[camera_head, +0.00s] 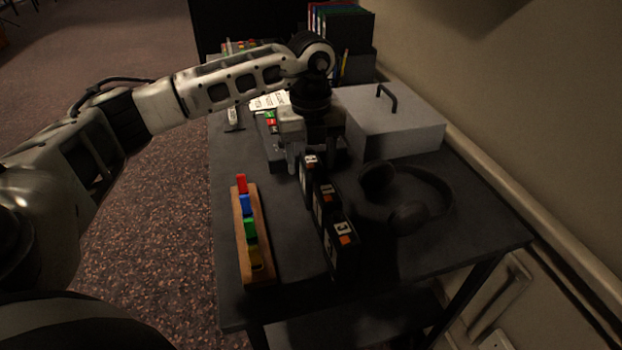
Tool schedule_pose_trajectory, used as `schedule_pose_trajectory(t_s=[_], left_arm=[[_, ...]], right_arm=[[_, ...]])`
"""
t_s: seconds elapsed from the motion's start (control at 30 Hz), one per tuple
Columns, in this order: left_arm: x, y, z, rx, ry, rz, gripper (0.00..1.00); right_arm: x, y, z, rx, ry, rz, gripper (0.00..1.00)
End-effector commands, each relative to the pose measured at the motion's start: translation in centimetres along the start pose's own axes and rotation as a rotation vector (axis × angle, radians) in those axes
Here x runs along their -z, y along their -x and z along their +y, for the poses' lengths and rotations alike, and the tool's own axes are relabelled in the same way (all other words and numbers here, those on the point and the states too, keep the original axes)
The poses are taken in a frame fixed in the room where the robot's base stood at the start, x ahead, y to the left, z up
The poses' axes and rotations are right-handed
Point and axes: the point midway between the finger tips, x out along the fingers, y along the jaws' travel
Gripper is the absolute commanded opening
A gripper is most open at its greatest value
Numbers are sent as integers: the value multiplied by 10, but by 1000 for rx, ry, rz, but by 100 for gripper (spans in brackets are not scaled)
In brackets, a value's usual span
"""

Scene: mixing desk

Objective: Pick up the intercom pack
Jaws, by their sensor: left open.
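Several black packs with white number labels and orange patches stand in a row on the dark desk (290,262); they look like intercom packs. The near pack (341,250) reads 3, the middle pack (326,200) is behind it, and the far pack (308,174) is partly hidden by my gripper. My left gripper (312,160) is open and points down at the far end of the row, over or beside the far pack. I cannot tell whether it touches. My right gripper is out of view.
A wooden strip (242,232) with coloured blocks lies left of the packs. Black headphones (408,207) lie to the right. A grey box with a handle (395,130) stands behind, near the wall. Folders (340,22) stand at the back. The desk's front is clear.

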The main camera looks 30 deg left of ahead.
Motion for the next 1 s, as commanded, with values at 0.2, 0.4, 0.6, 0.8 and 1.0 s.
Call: schedule_pose_trajectory(t_s=[0.2,0.4,0.6,0.8,1.0], left_arm=[[0,-11,0,1,-1,1,56],[0,-11,0,1,-1,0,40],[0,-10,-1,2,-1,0,0],[0,-9,-1,2,-1,-1,0],[-1,1,-1,4,0,-2,0]], right_arm=[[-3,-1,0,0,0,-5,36],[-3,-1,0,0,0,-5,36],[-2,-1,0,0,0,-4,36],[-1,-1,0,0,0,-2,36],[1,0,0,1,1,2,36]])
